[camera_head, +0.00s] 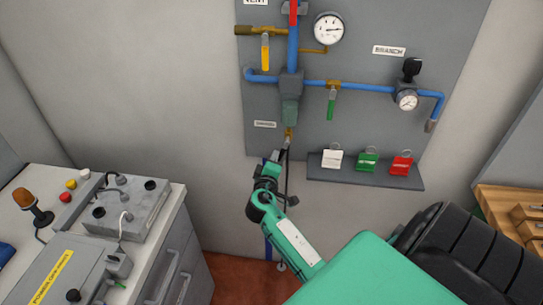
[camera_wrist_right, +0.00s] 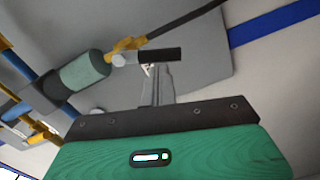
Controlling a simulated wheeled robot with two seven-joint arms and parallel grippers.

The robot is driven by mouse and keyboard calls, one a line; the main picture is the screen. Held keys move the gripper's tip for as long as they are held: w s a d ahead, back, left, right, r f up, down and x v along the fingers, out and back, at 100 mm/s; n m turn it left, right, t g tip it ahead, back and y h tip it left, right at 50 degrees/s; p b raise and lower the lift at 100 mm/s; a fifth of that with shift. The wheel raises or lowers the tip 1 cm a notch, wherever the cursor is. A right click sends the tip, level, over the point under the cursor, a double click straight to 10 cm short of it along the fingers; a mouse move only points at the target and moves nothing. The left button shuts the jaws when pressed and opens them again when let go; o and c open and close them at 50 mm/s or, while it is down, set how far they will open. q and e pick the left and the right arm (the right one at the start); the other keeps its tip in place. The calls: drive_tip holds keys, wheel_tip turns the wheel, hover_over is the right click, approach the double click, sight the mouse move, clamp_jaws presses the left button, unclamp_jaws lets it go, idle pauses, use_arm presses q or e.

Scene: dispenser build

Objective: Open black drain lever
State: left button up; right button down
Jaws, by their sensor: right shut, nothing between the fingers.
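The black drain lever (camera_wrist_right: 160,54) sticks out from a brass valve (camera_wrist_right: 124,46) below the green filter bowl (camera_wrist_right: 85,75) in the right wrist view. In the head view the brass valve (camera_head: 289,132) sits under the green bowl (camera_head: 290,112); the lever is small there and hard to separate from my gripper. My right gripper (camera_head: 282,156) is just below the valve. In the wrist view its fingers (camera_wrist_right: 156,78) are shut and empty, with their tips right at the lever's side. I cannot tell whether they touch it. My left gripper is not in view.
On the grey wall panel (camera_head: 358,135) are a yellow lever (camera_head: 265,52), a green lever (camera_head: 331,103) and two gauges. A shelf (camera_head: 365,178) with white, green and red padlock tags is right of my gripper. A bench with control boxes (camera_head: 125,210) stands at left.

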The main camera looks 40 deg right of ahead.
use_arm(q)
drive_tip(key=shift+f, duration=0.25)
use_arm(e)
drive_tip(key=shift+s+d+f+n, duration=0.4)
drive_tip(key=shift+s+f+n, duration=0.05)
drive_tip(key=shift+n, duration=0.65)
use_arm(q)
drive_tip(key=shift+b, duration=0.3)
use_arm(e)
drive_tip(key=shift+s+d, duration=0.1)
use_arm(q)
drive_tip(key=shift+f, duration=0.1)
